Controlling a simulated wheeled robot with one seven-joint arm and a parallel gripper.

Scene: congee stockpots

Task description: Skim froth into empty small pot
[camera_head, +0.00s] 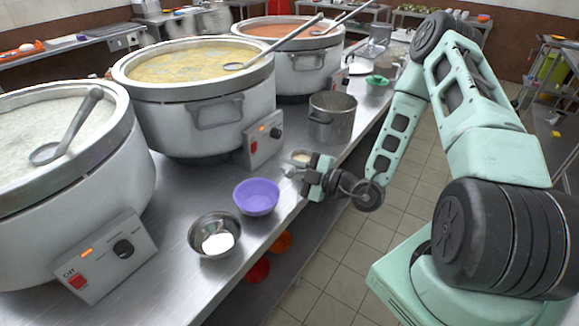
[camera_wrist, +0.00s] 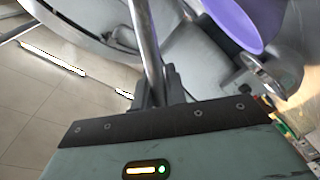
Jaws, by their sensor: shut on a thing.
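My gripper (camera_head: 308,178) is over the counter's front edge, between the small steel pot and the purple bowl. It is shut on a metal rod-like handle (camera_wrist: 145,40), which runs up out of the wrist view. A small round end with pale contents (camera_head: 302,156) shows just beyond my gripper; I cannot tell for sure that it belongs to the held tool. The small steel pot (camera_head: 332,118) stands upright behind my gripper; its bottom is hidden. The middle stockpot (camera_head: 200,105) holds yellow congee with greyish froth patches (camera_head: 190,62), and a ladle (camera_head: 275,45) rests in it.
A left stockpot (camera_head: 120,165) holds white congee and a ladle (camera_head: 75,125). A far stockpot (camera_head: 297,75) holds orange congee. The purple bowl (camera_head: 256,196) and a steel bowl with white contents (camera_head: 215,236) stand in front. A green bowl (camera_head: 377,85) is farther back.

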